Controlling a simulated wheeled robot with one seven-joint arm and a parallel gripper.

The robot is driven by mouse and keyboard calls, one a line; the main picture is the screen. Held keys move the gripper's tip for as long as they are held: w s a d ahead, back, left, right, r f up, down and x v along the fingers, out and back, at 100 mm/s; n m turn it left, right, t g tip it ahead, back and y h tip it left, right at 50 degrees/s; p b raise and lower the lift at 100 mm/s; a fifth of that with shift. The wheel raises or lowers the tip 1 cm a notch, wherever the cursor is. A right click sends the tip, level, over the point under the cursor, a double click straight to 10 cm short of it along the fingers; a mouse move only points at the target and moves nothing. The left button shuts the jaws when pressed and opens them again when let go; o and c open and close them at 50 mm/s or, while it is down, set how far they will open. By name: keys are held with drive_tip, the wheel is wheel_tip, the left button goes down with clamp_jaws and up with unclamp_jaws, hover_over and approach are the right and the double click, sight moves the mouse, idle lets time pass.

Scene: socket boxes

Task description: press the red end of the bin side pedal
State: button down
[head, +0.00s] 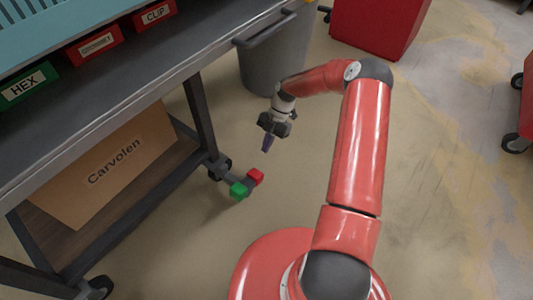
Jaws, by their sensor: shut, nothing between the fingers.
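The pedal (247,184) is low near the floor, beside the bench's far wheel. Its red end (257,175) is at the upper right and its green end (238,190) at the lower left. My gripper (266,146) points down above the red end, a little up and right of it in the head view. It looks shut and empty, and a gap shows between its tip and the red end. The grey bin (270,62) stands behind my gripper.
A wheeled bench (120,105) fills the left, with labelled boxes such as the green HEX box (28,85) on it and a Carvolen carton (112,165) on its lower shelf. A red cabinet (375,25) stands at the back. The floor at right is mostly clear.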

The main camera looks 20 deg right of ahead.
drive_tip(key=v, duration=0.5)
drive_tip(key=shift+w+d+r, duration=0.25)
drive_tip(key=shift+d, duration=0.05)
